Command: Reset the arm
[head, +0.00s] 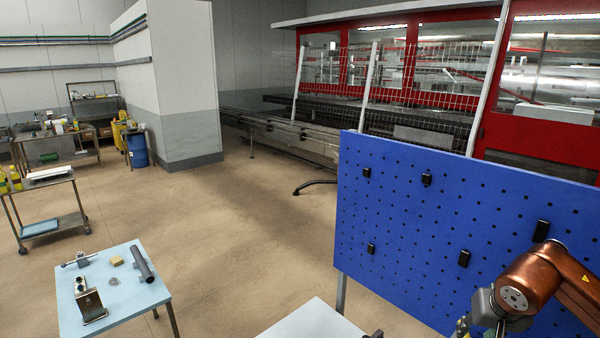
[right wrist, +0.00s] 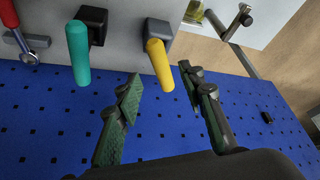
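My right arm comes in at the lower right of the head view, in front of the blue pegboard (head: 400,215). Its gripper is largely cut off there by the bottom edge. In the right wrist view my right gripper (right wrist: 160,77) is open, with its two green-padded fingers apart. Nothing is held between them. A yellow handle (right wrist: 159,64) and a green handle (right wrist: 78,55), each by a dark block, show beyond the fingertips. The blue pegboard surface (right wrist: 45,130) lies behind the fingers. My left gripper is in neither view.
Black hooks (head: 464,258) stick out of the pegboard. A pale table (head: 315,322) stands at the bottom centre. A small table (head: 140,300) with metal parts is at the lower left. The floor between is clear.

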